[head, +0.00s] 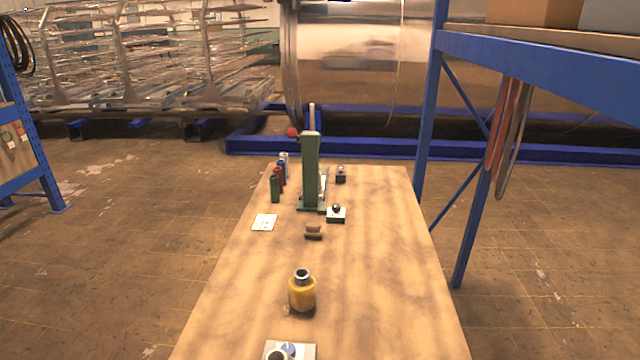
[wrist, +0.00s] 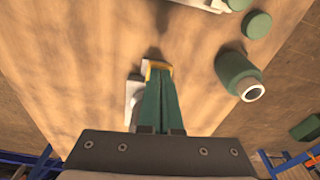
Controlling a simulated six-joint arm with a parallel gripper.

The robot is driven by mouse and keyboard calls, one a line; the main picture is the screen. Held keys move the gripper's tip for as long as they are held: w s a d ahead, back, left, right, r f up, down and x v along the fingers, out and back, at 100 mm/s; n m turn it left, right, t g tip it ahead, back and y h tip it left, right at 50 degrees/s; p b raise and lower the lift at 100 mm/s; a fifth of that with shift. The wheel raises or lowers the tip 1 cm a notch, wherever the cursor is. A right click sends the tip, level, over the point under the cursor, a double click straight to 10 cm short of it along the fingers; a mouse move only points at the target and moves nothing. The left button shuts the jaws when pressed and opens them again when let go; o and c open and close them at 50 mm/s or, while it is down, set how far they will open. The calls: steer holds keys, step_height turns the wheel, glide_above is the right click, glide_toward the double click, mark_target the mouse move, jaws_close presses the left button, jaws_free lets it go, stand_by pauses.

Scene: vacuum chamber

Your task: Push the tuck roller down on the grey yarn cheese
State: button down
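My gripper (wrist: 157,68) shows in the wrist view, with two green fingers close together and no clear gap or held thing between the tips. It points at the wood table. I cannot make it out in the head view. In the head view a yellow cheese (head: 302,294) with a grey core stands on the table. Farther back is a tall green stand (head: 311,172) with a pale lever and red knob. I cannot identify the grey cheese or tuck roller with certainty.
Several small coloured cylinders, one green (head: 275,188), stand left of the stand. A white card (head: 264,222), brown block (head: 314,232) and white block (head: 336,216) lie nearby. A blue rack (head: 428,130) rises beyond the right edge. The table's front right is bare.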

steer(key=s, duration=0.3)
steer(key=shift+d+f, duration=0.3)
steer(key=shift+r, duration=0.1)
step_height(320, 180, up, 16)
steer(key=s, duration=0.1)
steer(key=shift+s+f, duration=0.25)
steer(key=shift+s, duration=0.05)
stand_by(0.4)
steer(key=s+d+f+m, duration=0.1)
steer(key=d+f+m, duration=0.2)
steer(key=d, duration=0.5)
steer(key=s+d+f+m+g+y, duration=0.1)
steer(key=d+f+m, duration=0.3)
steer(key=d, duration=0.5)
steer(key=shift+s+f+y, duration=0.15)
steer(key=shift+s+y, duration=0.15)
steer(key=shift+s, duration=0.45)
